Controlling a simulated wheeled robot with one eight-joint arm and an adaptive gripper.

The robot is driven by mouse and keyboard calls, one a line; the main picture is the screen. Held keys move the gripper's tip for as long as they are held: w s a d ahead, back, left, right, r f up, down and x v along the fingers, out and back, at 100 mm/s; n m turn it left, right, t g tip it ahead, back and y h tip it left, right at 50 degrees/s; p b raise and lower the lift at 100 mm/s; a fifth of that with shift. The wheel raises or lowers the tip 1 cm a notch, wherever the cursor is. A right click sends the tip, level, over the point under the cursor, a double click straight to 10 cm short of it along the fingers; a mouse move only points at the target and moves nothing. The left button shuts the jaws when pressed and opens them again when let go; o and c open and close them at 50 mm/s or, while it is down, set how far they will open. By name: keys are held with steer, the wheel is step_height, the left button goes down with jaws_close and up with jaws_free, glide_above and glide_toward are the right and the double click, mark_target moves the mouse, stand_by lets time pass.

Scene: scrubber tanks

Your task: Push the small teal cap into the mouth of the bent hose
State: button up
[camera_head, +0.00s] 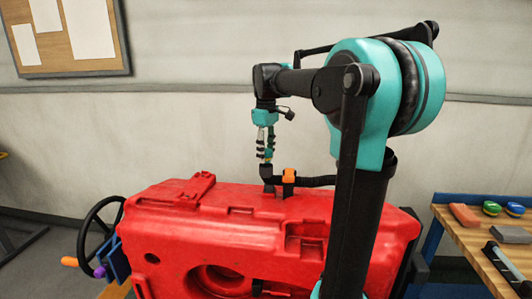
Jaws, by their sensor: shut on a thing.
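My gripper (265,154) points straight down above the red tank (190,225). It is shut on the small teal cap (268,154), of which only a speck shows between the dark fingertips. The bent black hose (316,181) lies along the tank's top, passes through an orange clamp (289,176) and turns upward at its left end. Its mouth (266,168) is right under the fingertips. At this size I cannot tell whether the cap touches the mouth or sits in it.
A black handwheel (98,228) with an orange knob stands left of the tank. A wooden bench (470,240) at the right holds a reddish block (465,215), a grey block (513,234) and small green-topped items (491,208). The air around my gripper is clear.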

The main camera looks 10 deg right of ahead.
mark_target(266, 169)
steer(key=shift+f, duration=0.1)
steer(key=shift+f, duration=0.6)
steer(key=shift+s+f, duration=0.15)
steer(key=shift+f, duration=0.3)
steer(key=shift+f, duration=0.1)
steer(key=shift+c, duration=0.5)
steer(key=shift+c, duration=0.7)
steer(key=shift+o, duration=0.3)
steer(key=shift+f, duration=0.15)
steer(key=shift+o, duration=0.3)
steer(key=shift+f, duration=0.1)
steer(key=shift+f, duration=0.6)
steer(key=shift+o, duration=0.9)
steer(key=shift+f, duration=1.1)
stand_by(2.1)
